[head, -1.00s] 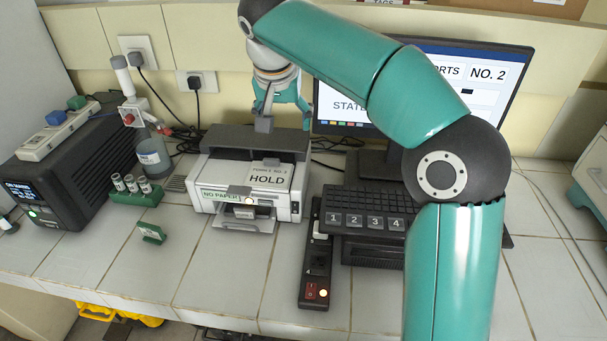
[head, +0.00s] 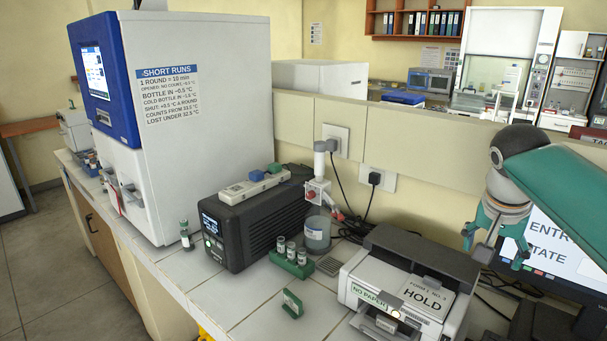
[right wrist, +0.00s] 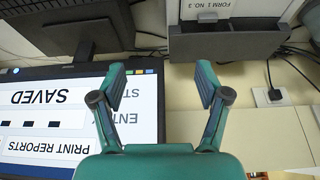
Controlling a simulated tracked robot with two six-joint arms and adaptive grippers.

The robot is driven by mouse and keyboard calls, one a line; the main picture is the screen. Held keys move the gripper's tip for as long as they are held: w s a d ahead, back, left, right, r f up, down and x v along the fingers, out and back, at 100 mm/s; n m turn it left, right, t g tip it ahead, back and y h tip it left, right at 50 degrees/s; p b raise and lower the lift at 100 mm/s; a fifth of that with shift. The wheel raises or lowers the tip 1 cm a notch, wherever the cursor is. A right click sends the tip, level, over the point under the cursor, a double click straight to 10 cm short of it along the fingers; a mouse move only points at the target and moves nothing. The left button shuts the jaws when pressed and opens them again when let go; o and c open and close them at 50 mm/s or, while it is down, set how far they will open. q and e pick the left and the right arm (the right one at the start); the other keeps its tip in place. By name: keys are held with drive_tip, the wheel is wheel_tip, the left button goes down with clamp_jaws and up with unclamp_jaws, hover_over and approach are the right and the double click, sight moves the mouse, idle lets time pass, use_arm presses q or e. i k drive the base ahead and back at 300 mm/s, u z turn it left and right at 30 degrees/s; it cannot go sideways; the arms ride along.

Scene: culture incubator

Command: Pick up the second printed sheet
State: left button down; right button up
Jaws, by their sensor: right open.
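The printer (head: 353,290) stands at the lower right of the head view, with a dark raised cover and a "NO PAPER" label. A white sheet or card marked "HOLD" (head: 425,297) lies on its top; the small form number above is hard to read. Part of it shows at the top of the right wrist view (right wrist: 222,5). No separate second printed sheet can be made out. My right gripper (head: 494,250) is open and empty in the head view, behind and right of the printer, before the monitor. Its two fingers are apart in the right wrist view (right wrist: 160,84). My left gripper is out of view.
The monitor (right wrist: 70,115) shows "PRINT REPORTS" and "SAVED", upside down in the right wrist view. Left of the printer stand a green vial rack (head: 291,264), a small green stand (head: 291,303), a black box (head: 262,232) and a tall white-and-blue machine (head: 200,120). Cables run behind.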

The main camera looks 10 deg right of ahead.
sight(427, 294)
drive_tip(key=u, duration=0.05)
drive_tip(key=k, duration=1.3)
drive_tip(key=z, duration=0.1)
